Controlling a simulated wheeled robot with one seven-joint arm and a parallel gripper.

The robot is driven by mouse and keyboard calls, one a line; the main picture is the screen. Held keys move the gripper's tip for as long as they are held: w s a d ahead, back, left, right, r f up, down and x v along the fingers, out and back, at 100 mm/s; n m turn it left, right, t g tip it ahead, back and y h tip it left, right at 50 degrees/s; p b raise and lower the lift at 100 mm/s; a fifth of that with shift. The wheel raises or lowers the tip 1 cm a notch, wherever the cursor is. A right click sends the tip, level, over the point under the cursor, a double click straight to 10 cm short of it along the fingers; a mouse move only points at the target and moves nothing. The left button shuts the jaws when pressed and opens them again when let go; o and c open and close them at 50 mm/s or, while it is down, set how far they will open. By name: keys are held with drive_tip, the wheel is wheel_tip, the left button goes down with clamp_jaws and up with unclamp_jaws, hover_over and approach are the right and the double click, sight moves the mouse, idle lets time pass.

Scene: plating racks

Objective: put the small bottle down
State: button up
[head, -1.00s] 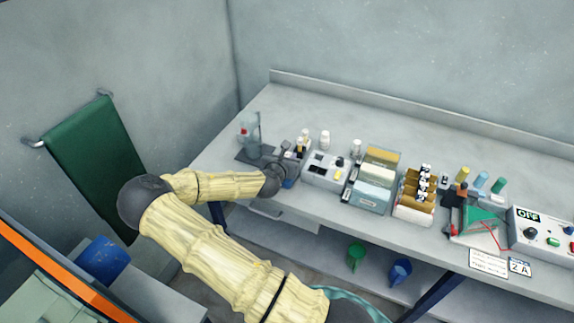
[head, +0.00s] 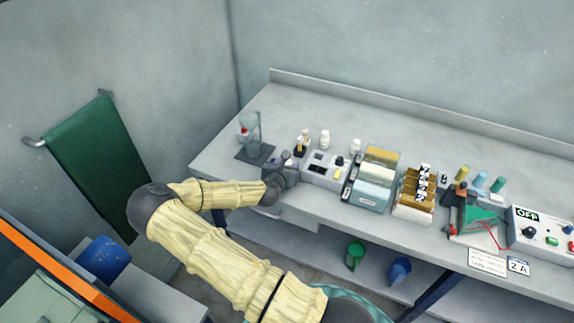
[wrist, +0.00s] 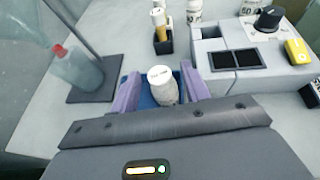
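The small bottle (wrist: 163,88) is pale with a white cap and stands between the two fingers of my gripper (wrist: 162,92) in the wrist view. Purple finger pieces lie on either side of it, and a blue surface shows in the gaps beside the bottle. The fingers look open around it. The bottle's base is hidden by my gripper's body. In the head view my gripper (head: 284,172) is low over the bench's left front part, and the small bottle cannot be made out there.
A clamp stand with a clear vessel (wrist: 82,72) is close on the left. A dark holder with small vials (wrist: 160,38) is behind. A grey box with a black knob (wrist: 245,55) is close on the right. The bench's front edge is near.

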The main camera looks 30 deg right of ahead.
drive_tip(key=shift+r, duration=0.2)
drive_tip(key=p+v, duration=0.3)
drive_tip(key=v, duration=0.4)
drive_tip(key=shift+s+a, duration=0.15)
